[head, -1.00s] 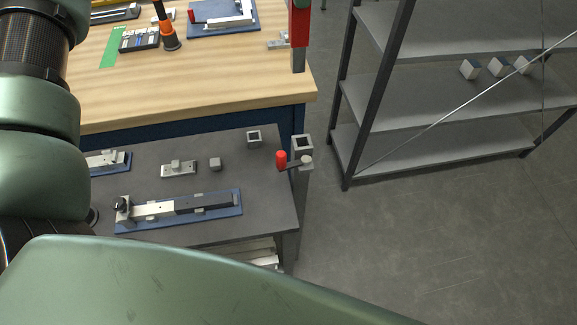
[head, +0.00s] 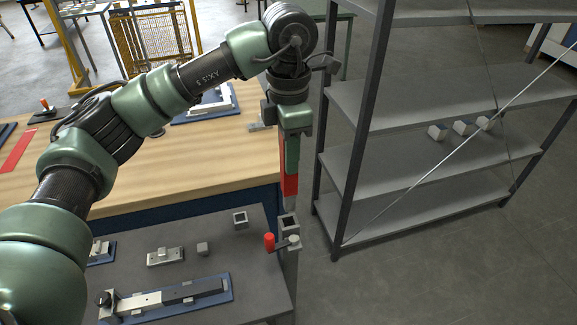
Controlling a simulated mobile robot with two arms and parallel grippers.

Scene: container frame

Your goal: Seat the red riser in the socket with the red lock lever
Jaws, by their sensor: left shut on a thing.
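The red riser (head: 290,186) hangs upright from my left gripper (head: 291,163), which is shut on its upper part. The riser's grey lower end points down just above the socket (head: 289,222), a square grey post with a dark opening at the bench corner. A small gap seems to show between them; I cannot tell whether they line up in depth. The red lock lever (head: 269,241) is on the near side of the socket, its red knob sticking out to the left. My right gripper is not in view.
A small square block with a dark hole (head: 240,219) stands left of the socket on the dark bench. A blue-based rail fixture (head: 165,298) lies nearer. The wooden table (head: 210,160) is behind, a grey shelf rack (head: 400,205) to the right.

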